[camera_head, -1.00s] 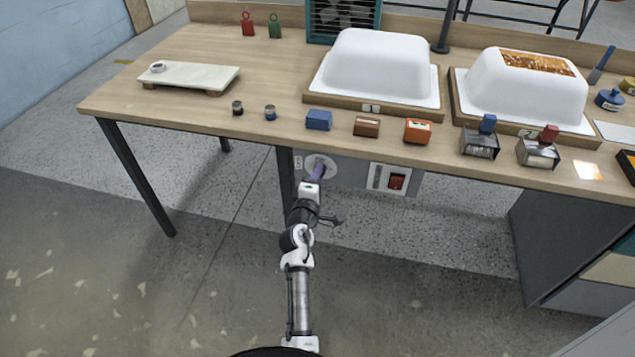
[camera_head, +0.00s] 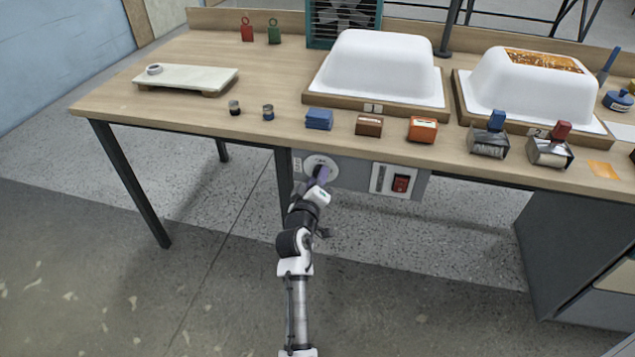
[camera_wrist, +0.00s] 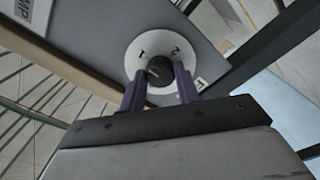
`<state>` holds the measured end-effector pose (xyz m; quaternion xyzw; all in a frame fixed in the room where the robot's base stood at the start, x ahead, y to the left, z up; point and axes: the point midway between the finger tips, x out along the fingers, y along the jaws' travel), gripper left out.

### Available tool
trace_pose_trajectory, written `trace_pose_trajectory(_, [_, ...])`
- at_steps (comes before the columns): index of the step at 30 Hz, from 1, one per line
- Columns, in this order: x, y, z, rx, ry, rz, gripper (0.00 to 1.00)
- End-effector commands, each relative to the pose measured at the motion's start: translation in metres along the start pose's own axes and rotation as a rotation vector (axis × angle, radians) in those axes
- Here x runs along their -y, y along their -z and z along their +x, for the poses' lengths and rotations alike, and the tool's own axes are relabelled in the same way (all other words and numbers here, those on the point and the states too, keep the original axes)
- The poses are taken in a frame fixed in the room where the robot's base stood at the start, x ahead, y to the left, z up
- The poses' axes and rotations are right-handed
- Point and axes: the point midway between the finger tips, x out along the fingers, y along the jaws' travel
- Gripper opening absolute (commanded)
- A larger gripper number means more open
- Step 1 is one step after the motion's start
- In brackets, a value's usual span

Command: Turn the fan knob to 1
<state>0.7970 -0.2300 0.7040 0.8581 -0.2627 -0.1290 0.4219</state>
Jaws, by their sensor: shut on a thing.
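The fan knob (camera_wrist: 159,70) is dark and round. In the head view the dial (camera_head: 312,161) is under the table's front edge, with my gripper (camera_head: 321,175) covering the knob.
The teal fan (camera_head: 318,32) stands at the table's back. A red switch (camera_head: 401,183) is on a panel right of the dial. White tub shells (camera_head: 376,65), blocks and rollers stand on the table (camera_head: 150,100). The floor left of my arm is clear.

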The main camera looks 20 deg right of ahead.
Motion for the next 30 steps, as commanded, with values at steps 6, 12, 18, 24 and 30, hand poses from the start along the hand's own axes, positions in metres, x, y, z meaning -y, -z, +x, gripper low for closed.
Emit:
trace_pose_trajectory(6, [-0.0011, 0.0002, 0.0006, 0.0, -0.002, 0.019, 0.09])
trace_pose_trajectory(12, [-0.0013, 0.0002, 0.0006, 0.0, -0.002, 0.019, 0.09])
trace_pose_trajectory(18, [-0.0012, 0.0001, 0.0005, 0.0, -0.002, 0.018, 0.45])
trace_pose_trajectory(24, [-0.0006, 0.0, 0.0003, 0.0, -0.001, 0.017, 0.54])
trace_pose_trajectory(30, [0.0001, -0.0001, -0.0024, 0.0, 0.0, 0.017, 0.54])
